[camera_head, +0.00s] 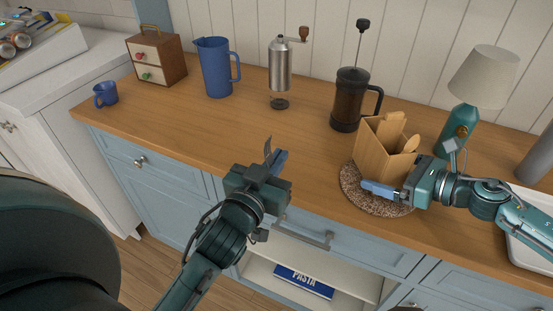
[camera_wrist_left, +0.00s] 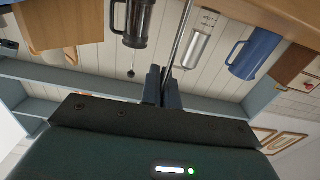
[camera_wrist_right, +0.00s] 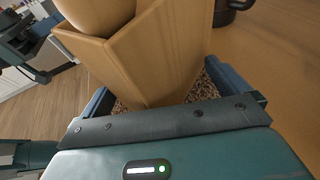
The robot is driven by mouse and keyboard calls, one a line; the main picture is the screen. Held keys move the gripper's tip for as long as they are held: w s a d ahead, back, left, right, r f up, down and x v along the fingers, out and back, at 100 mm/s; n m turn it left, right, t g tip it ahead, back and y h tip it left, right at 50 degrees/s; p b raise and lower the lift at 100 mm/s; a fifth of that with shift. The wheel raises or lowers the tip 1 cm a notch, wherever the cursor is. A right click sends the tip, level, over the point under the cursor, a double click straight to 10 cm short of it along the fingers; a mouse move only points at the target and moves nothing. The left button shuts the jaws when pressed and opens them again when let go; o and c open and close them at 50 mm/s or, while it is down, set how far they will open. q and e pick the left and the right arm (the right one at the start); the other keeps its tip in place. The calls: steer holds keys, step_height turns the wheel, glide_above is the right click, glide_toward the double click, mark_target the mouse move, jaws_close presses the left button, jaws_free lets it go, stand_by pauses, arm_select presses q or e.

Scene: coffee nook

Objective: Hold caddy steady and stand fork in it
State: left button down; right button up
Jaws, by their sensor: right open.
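The wooden caddy (camera_head: 372,160) stands upright on a round woven mat (camera_head: 350,192), with wooden utensils (camera_head: 391,130) in it. My right gripper (camera_head: 380,190) is at the caddy's front right, low near the mat. In the right wrist view the caddy (camera_wrist_right: 150,62) rises between its open fingers (camera_wrist_right: 165,98), with gaps at the sides. My left gripper (camera_head: 275,160) is shut on the metal fork (camera_head: 268,147), held above the counter's front edge, left of the caddy. The fork's shaft (camera_wrist_left: 181,35) extends beyond the fingers in the left wrist view; its far end is out of frame there.
A French press (camera_head: 348,100) stands behind the caddy, and a lamp (camera_head: 465,125) is to its right. A grinder (camera_head: 280,70), blue pitcher (camera_head: 215,70), small drawer box (camera_head: 155,60) and blue mug (camera_head: 105,95) stand further left. The counter between mug and mat is clear.

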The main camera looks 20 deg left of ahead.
steer(key=shift+c, duration=0.2)
steer(key=c, duration=1.2)
arm_select(q)
steer(key=shift+d, duration=0.1)
arm_select(e)
steer(key=shift+o, duration=0.2)
